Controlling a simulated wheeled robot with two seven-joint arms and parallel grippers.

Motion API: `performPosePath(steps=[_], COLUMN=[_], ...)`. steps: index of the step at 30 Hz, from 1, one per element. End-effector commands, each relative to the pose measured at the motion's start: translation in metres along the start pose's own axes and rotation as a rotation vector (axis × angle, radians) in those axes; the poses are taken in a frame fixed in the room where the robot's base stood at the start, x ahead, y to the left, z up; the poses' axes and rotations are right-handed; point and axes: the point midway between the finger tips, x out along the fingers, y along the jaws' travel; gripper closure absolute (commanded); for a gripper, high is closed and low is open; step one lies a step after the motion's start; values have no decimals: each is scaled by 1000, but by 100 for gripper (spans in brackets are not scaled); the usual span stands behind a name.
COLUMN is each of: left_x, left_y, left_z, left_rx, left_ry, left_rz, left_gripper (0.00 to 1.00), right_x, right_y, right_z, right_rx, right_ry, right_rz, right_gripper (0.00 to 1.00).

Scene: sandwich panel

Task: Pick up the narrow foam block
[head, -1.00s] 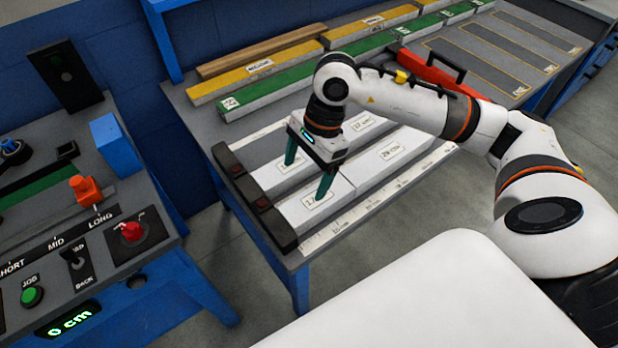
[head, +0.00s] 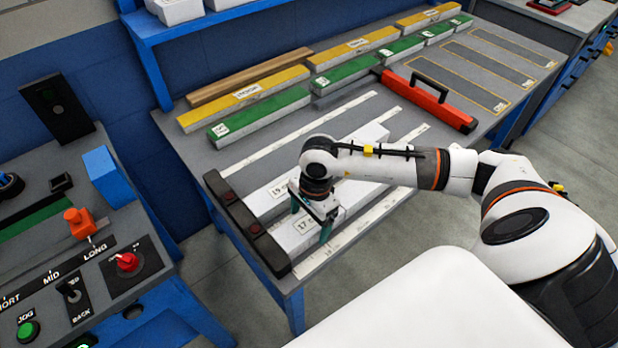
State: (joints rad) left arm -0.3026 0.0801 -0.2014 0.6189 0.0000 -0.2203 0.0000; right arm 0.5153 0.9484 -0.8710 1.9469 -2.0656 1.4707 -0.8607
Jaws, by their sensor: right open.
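Pale foam blocks lie in rows on the grey table. One block (head: 288,238) has a label that reads 17 and is nearest the front. Another block (head: 262,204) beside it has a label that seems to read 19. I cannot tell from the picture which of them is the narrow one. My right gripper (head: 310,222) is open, pointing down over the 17 block near its label. Its two teal fingers are apart across the block. Whether they touch it is unclear. My right arm hides parts of both rows. My left gripper is not in view.
A dark end stop (head: 246,222) borders the blocks on the left. White ruler strips (head: 335,245) run along the rows. A control panel (head: 100,255) stands at left.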

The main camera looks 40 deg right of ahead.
Motion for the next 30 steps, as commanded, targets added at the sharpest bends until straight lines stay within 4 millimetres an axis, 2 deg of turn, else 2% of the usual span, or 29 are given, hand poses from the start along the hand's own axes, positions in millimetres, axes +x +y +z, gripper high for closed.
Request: performPosePath(steps=[3, 10, 19, 26, 30], left_x=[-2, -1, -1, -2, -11], left_y=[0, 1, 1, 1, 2], left_z=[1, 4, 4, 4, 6], left_rx=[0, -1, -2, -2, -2], left_ry=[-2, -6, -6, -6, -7], left_rz=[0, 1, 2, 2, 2], left_gripper=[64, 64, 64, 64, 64], right_x=[9, 11, 10, 8, -8], right_y=[0, 0, 0, 1, 4], right_z=[0, 0, 0, 0, 3], right_rx=[1, 0, 0, 0, 5], right_ry=[0, 0, 0, -1, -2], right_rz=[0, 1, 1, 2, 5], right_gripper=[15, 15, 64, 64, 64])
